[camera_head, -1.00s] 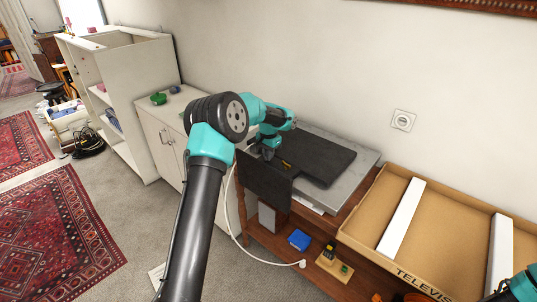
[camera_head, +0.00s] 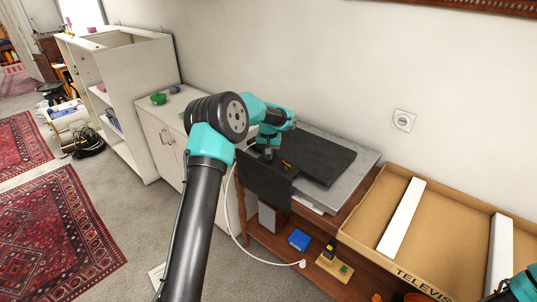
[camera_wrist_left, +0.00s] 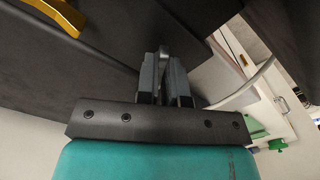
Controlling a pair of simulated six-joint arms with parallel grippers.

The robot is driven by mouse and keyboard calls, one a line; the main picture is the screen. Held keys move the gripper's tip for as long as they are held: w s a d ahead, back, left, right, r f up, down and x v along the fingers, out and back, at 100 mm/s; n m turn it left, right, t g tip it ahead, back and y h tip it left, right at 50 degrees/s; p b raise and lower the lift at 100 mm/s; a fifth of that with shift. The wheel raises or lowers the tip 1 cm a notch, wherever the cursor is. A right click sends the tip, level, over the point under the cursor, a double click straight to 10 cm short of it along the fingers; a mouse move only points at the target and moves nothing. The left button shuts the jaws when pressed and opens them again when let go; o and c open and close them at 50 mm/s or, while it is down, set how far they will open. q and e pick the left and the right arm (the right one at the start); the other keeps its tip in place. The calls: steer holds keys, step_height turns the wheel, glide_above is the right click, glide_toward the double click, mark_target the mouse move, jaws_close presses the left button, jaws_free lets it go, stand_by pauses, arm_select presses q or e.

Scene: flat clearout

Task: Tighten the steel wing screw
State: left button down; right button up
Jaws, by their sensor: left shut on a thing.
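My left gripper (camera_head: 268,155) reaches down over the dark panel (camera_head: 268,183) at the near side of the grey slab. In the left wrist view its two grey fingers (camera_wrist_left: 166,75) are close together, shut on a small grey metal piece (camera_wrist_left: 163,53), which looks like the steel wing screw. The fingers hide most of the screw, and I cannot tell how deep it sits. A yellow piece (camera_head: 286,164) lies on the dark surface to the right of the gripper; it is also at the top left of the wrist view (camera_wrist_left: 62,12). My right gripper is out of view.
A flat black panel (camera_head: 322,160) lies on the grey slab (camera_head: 362,165) on the wooden stand. A cardboard box (camera_head: 450,210) with white strips is to the right. A white cable (camera_head: 238,225) hangs in front of the stand. A white cabinet (camera_head: 165,140) stands left.

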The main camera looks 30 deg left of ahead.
arm_select(q)
steer(key=n, duration=0.5)
steer(key=shift+n, duration=0.3)
steer(key=n, duration=0.4)
steer(key=shift+n, duration=0.4)
steer(key=c, duration=1.2)
jaws_free()
steer(key=shift+c, duration=0.2)
step_height(320, 180, up, 17)
steer(key=shift+r, duration=0.2)
